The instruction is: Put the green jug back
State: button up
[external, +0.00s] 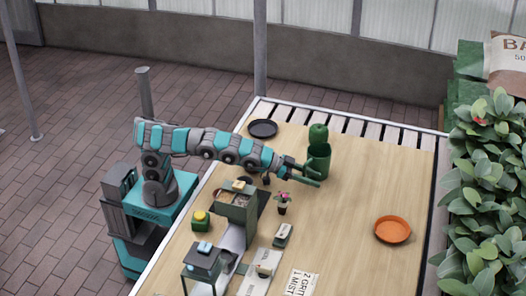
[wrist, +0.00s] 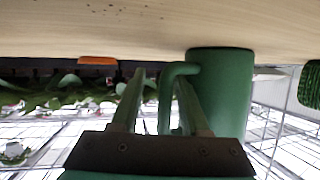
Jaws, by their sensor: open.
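The green jug (external: 319,163) stands upright on the wooden table near its back part. In the wrist view, which shows the scene upside down, the jug (wrist: 228,85) is right of centre with its handle (wrist: 165,95) toward my gripper (wrist: 160,75). My gripper is open, and the handle shows between its two fingers. One finger overlaps the handle in the picture; I cannot tell whether they touch. In the external view my gripper (external: 309,174) reaches in from the left, at the jug's side.
A black saucer (external: 263,128) lies at the back left and an orange dish (external: 392,229) at the right. A small flowering pot (external: 282,204) stands close below my gripper.

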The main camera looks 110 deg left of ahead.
jog(key=shift+r, duration=0.25)
jog(key=b+v, duration=0.1)
jog(key=v, duration=1.1)
jog(key=shift+f, duration=0.1)
